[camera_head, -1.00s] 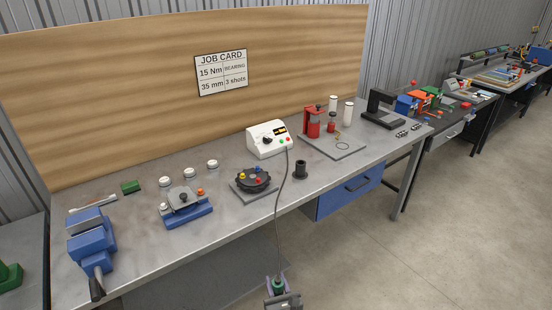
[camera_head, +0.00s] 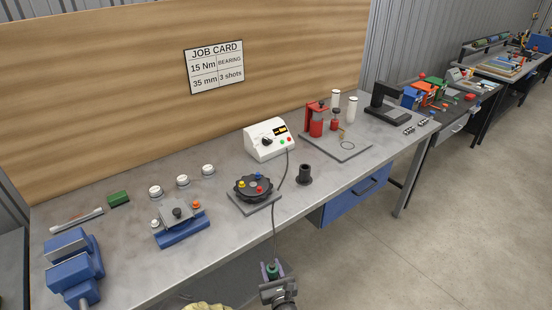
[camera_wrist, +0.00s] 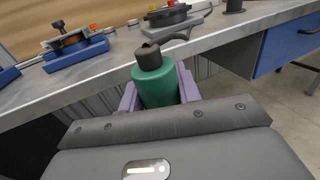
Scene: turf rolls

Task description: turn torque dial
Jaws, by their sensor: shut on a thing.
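The white control box (camera_head: 269,139) stands at the back middle of the bench, with a black torque dial (camera_head: 267,142), a small lit display (camera_head: 280,130) and coloured buttons on its face. My gripper (camera_head: 272,272) is in front of the bench edge, well apart from the box. It is shut on a green cylindrical tool (camera_wrist: 156,86) with a black cap, which also shows in the head view (camera_head: 273,270). A dark cable runs from the tool up to the box. The dial's exact setting is too small to read. The job card (camera_head: 214,66) on the board reads 15 Nm, bearing, 35 mm, 3 shots.
A round black fixture (camera_head: 253,188) with coloured knobs and a black cup (camera_head: 304,174) stand before the box. A blue clamp fixture (camera_head: 180,225) and blue vise (camera_head: 74,265) are at left. A red device (camera_head: 316,118) stands right. The bench edge lies between my gripper and these things.

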